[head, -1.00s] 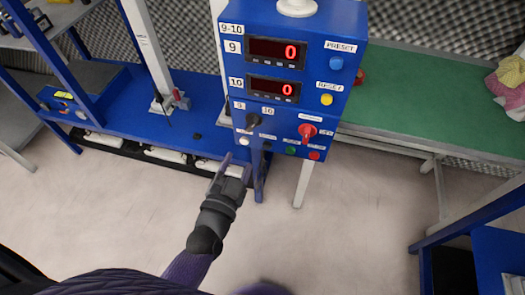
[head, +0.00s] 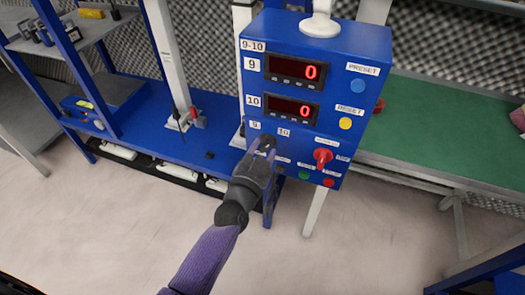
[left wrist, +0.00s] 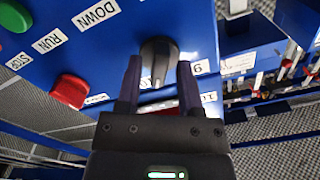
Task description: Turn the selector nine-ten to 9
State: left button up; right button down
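The selector nine-ten is a black knob on the blue control box (head: 355,105), below the labels 9 (head: 255,125) and 10 (head: 284,132). In the head view my left gripper (head: 262,149) largely covers it. In the left wrist view the knob (left wrist: 158,60) stands between the two dark fingers of my left gripper (left wrist: 159,75). The fingers are apart, with a gap visible on each side of the knob. A pale mark shows on the knob's near edge; I cannot tell for certain which number it points to. My right gripper is not in view.
A red switch (head: 323,156) sits right of the selector, with yellow (head: 346,123) and blue (head: 357,86) buttons above it. Two displays read 0. A blue bench (head: 150,125) is at left and a green table (head: 430,140) at right.

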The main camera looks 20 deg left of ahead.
pick_arm(q)
grip_shut()
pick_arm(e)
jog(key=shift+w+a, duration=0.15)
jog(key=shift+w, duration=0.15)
pick_arm(q)
jog(key=n+p, duration=0.1)
jog(key=n, duration=0.5)
jog(key=shift+n, duration=0.4)
jog(key=n, duration=0.4)
jog(key=shift+d+n+p, duration=0.1)
jog(key=shift+n+p, duration=0.3)
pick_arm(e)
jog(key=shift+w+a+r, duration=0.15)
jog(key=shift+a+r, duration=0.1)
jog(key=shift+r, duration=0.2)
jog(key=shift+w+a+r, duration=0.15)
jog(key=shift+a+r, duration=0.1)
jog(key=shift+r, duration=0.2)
pick_arm(q)
jog(key=shift+n, duration=0.3)
